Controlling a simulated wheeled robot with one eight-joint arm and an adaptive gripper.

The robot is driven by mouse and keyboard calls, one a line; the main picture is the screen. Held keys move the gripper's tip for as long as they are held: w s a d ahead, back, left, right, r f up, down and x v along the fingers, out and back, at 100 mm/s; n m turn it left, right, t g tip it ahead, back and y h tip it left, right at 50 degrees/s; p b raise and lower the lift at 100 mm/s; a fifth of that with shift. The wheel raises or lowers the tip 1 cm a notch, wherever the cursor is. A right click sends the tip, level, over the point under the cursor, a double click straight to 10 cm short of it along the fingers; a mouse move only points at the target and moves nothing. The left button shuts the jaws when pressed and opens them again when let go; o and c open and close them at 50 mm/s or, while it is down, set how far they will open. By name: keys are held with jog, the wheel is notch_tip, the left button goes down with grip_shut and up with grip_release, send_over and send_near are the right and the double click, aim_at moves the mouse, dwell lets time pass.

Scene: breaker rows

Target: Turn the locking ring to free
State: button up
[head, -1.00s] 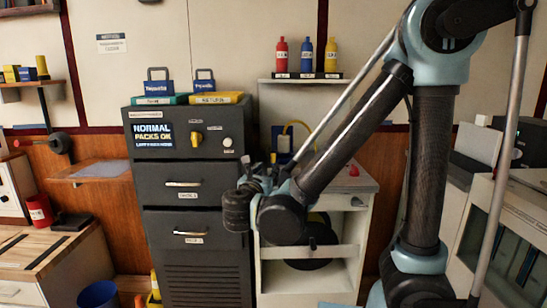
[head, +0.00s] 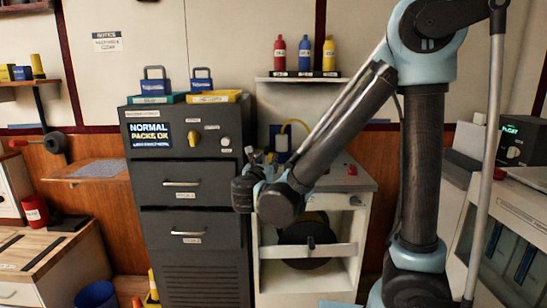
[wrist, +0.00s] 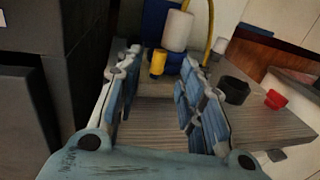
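A blue socket unit with a white cylinder (wrist: 177,31), a yellow piece (wrist: 158,62) and a yellow cable (wrist: 209,35) stands at the back of the grey counter in the wrist view. I cannot tell for sure which part is the locking ring. The unit shows small in the head view, with its white part (head: 282,143) behind my arm. My gripper (wrist: 160,62) is open and empty, its fingers spread over the counter, with the white and yellow parts beyond the tips. In the head view my gripper (head: 257,163) is partly hidden by its own wrist.
A dark cabinet (head: 192,225) with drawers, a yellow knob and a "NORMAL PACKS OK" display stands close on the left. On the counter (wrist: 255,125), a black knob (wrist: 234,90) and a red knob (wrist: 277,99) lie right of my fingers. Bottles stand on a shelf (head: 300,79) above.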

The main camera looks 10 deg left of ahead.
aim_at(271, 155)
jog(key=shift+w+a, duration=0.1)
jog(key=shift+w, duration=3.9)
